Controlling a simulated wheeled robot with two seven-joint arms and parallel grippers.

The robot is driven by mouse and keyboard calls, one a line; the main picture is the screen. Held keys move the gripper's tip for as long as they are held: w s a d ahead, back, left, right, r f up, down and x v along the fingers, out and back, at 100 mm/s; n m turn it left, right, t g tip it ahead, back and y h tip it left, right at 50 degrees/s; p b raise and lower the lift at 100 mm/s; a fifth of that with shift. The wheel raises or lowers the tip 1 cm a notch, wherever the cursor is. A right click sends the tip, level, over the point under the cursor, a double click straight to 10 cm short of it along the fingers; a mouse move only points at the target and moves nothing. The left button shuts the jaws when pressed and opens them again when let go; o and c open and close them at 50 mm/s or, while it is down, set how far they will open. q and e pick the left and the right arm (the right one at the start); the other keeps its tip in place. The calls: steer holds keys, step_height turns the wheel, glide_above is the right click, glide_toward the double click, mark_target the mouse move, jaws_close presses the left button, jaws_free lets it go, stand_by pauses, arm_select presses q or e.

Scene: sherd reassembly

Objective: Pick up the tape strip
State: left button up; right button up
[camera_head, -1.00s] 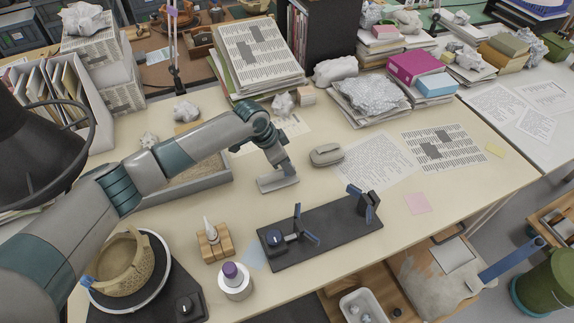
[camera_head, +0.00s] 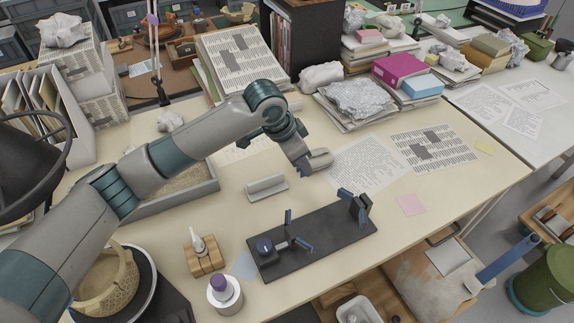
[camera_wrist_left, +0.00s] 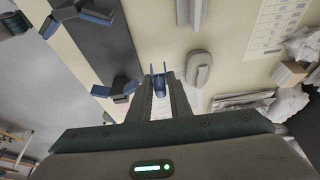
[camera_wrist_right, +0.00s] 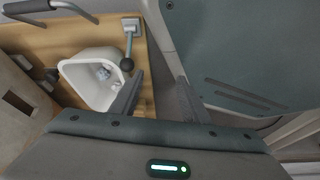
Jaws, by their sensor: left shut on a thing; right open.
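My left gripper (camera_head: 306,168) is shut and held above the table, right of the grey ledge-like block (camera_head: 267,187). In the left wrist view a small blue piece (camera_wrist_left: 160,84) sits between its fingertips and appears to be the tape strip. Its exact shape is hard to make out, and it is too small to tell in the head view. The grey block also shows in the left wrist view (camera_wrist_left: 191,12), clear of the fingers. My right gripper (camera_wrist_right: 158,95) is open and empty, over the area of a white tub.
A black stand with blue clamps (camera_head: 315,240) lies in front of my left gripper. A grey rounded object (camera_head: 320,158) lies just behind it, partly hidden. A glue bottle in a wooden block (camera_head: 203,256), a purple-capped jar (camera_head: 224,294) and a pot (camera_head: 108,285) stand front left.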

arm_select(q)
steer(key=shift+s+d+r, duration=0.8)
steer(key=shift+d, duration=0.2)
arm_select(e)
steer(key=shift+w+a+r+t, duration=0.15)
steer(key=shift+w+a, duration=0.1)
steer(key=shift+w, duration=0.25)
steer(key=shift+w+a+r+t, duration=0.1)
steer(key=shift+w+a+t, duration=0.1)
steer(key=shift+w, duration=0.3)
